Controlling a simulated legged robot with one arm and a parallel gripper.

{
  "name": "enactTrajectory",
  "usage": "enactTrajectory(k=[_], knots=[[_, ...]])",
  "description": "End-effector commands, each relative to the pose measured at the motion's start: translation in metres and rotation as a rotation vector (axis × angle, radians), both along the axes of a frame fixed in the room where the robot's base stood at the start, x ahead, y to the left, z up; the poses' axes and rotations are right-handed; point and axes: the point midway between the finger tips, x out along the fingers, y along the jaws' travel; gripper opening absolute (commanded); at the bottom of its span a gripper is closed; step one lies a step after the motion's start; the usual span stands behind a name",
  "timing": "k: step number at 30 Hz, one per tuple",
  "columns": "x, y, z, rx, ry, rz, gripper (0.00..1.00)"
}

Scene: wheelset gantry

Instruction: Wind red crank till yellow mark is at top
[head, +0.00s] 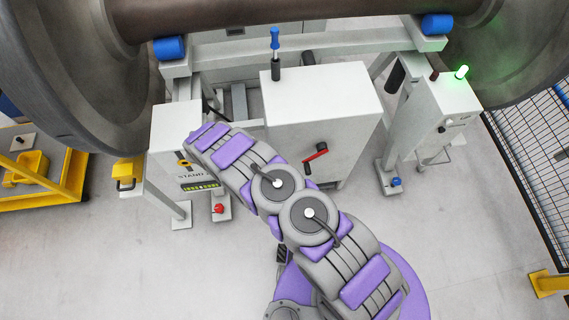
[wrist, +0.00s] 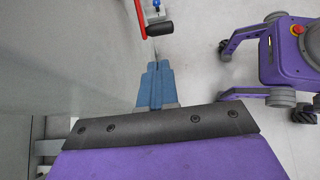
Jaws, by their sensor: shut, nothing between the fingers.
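The red crank (head: 317,152) with a black grip is on the front face of the white cabinet (head: 322,108) in the head view. In the wrist view the crank's red arm (wrist: 140,17) and black grip (wrist: 158,28) show at the top edge. My gripper (wrist: 156,66) has its blue fingers together with nothing between them. It is apart from the crank, with the grip beyond the fingertips. The head view shows my arm, but I cannot make out the gripper there. I cannot make out a yellow mark on the crank.
A large wheelset (head: 250,12) rests above on blue rollers (head: 168,48). A blue-handled tool (head: 275,45) stands on the cabinet top. A box with a lit green lamp (head: 461,72) is at right. A yellow frame (head: 70,180) stands at left.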

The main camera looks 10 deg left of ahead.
Motion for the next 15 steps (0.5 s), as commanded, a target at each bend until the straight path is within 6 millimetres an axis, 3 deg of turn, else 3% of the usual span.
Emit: enactTrajectory(k=[15], knots=[[0.020, -0.074, -0.057, -0.002, 0.002, -0.003, 0.00]])
